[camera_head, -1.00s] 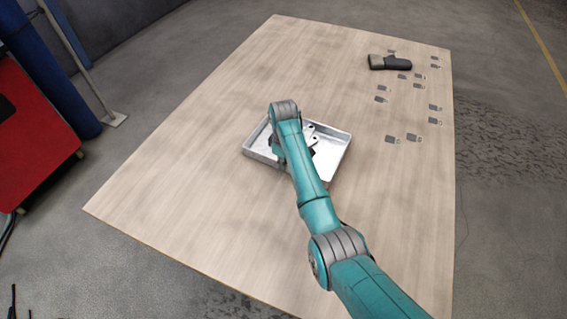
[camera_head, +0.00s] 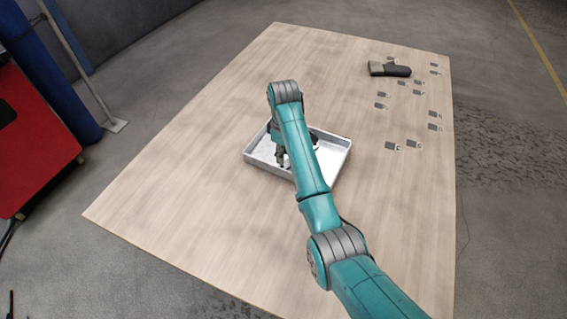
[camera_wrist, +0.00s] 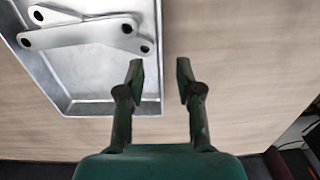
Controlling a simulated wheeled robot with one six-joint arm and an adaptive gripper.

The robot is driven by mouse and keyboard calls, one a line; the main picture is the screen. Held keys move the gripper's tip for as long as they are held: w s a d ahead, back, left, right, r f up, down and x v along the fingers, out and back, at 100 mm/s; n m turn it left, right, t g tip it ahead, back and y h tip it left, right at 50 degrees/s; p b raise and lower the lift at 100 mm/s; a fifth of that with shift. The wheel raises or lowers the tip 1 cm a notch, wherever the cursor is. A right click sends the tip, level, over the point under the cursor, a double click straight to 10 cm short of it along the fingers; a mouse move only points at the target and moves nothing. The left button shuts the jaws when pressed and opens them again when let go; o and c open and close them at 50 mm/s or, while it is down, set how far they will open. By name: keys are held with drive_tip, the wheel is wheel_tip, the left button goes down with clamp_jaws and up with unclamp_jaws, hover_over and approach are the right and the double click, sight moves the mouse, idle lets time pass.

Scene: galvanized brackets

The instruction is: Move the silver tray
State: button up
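The silver tray (camera_head: 330,155) is a shallow metal pan near the middle of the wooden table, partly hidden behind my arm. In the wrist view the tray (camera_wrist: 92,76) fills the upper left, and flat metal brackets (camera_wrist: 85,33) with dark holes lie in it. My gripper (camera_wrist: 159,80) is open and empty. Its two fingers appear on either side of the tray's right wall in that view, one over the inside and one over bare table. I cannot tell how far above the rim they are. In the head view my gripper (camera_head: 282,157) is at the tray, partly hidden.
Several small grey brackets (camera_head: 414,144) are scattered on the right of the wooden table (camera_head: 190,150). A dark object with a lighter end (camera_head: 390,69) lies at the far right. A red cabinet (camera_head: 35,150) and blue post stand left. The table's left side is clear.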

drive_tip(key=shift+r, duration=1.7)
